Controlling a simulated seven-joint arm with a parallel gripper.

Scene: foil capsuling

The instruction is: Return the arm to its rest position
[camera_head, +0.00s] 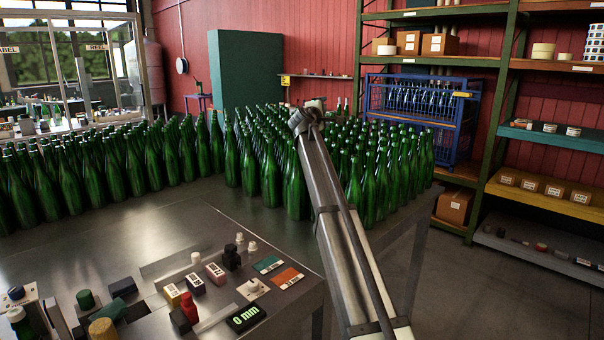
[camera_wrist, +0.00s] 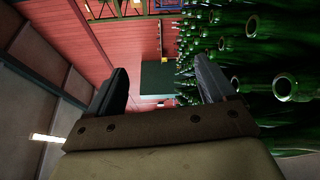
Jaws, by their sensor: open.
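My gripper (camera_wrist: 162,82) is in the wrist view, its two dark fingers spread apart with nothing between them. Many green bottles (camera_wrist: 245,50) stand to the right of it in that view, some close to the right finger. In the head view my arm reaches up from the lower right, and its far end is by the massed green bottles (camera_head: 262,165) on the metal table (camera_head: 150,235). The fingers themselves cannot be made out in the head view.
Small blocks, knobs and a "0 mm" display (camera_head: 246,317) sit at the table's front. Right of the table is open floor, then a tall shelf rack (camera_head: 487,130) with boxes. A blue crate (camera_head: 420,100) and a green cabinet (camera_head: 258,70) stand behind the bottles.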

